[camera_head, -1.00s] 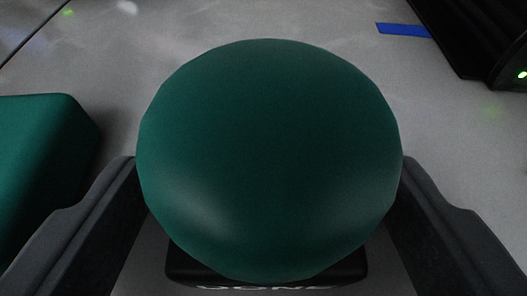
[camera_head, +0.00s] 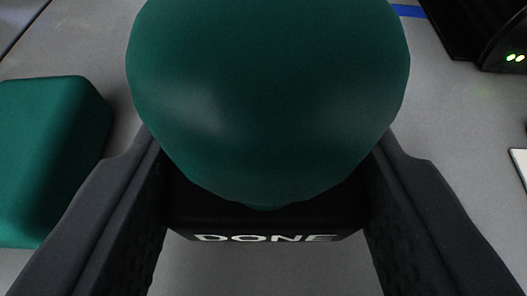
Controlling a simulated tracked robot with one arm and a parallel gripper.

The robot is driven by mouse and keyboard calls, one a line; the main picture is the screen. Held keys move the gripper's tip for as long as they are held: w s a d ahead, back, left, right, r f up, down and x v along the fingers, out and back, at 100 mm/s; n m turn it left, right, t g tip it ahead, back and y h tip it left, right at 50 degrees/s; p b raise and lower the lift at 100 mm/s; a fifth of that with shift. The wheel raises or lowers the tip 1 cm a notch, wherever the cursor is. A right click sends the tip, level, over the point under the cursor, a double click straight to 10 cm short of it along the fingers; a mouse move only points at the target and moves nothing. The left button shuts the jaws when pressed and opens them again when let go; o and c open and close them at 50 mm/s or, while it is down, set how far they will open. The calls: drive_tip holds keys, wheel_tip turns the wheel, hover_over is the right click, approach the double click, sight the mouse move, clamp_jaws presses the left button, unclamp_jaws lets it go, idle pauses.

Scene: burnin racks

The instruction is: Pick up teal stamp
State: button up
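The teal stamp (camera_head: 265,90) stands upright in the middle of the view. It has a large round teal knob and a black base (camera_head: 265,222) lettered "DONE" in white on its near side. My gripper (camera_head: 267,185) has one dark finger on each side of the stamp, with the inner faces against the left and right sides of the base. The fingertips are partly hidden behind the knob. I cannot tell whether the base is touching the surface below.
A teal block (camera_head: 50,150) with rounded edges lies at the left, close to my left finger. A black device (camera_head: 490,30) with green lights stands at the upper right. A blue strip (camera_head: 408,11) and a pale item (camera_head: 520,165) lie on the grey surface (camera_head: 455,130).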

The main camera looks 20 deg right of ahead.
wheel_tip(320, 180, up, 2)
drive_tip(key=shift+r, duration=0.15)
drive_tip(key=s+d+r+b, duration=0.1)
drive_tip(key=s+b, duration=0.1)
drive_tip(key=s, duration=1.4)
drive_tip(key=shift+r+b, duration=0.2)
drive_tip(key=shift+b, duration=0.15)
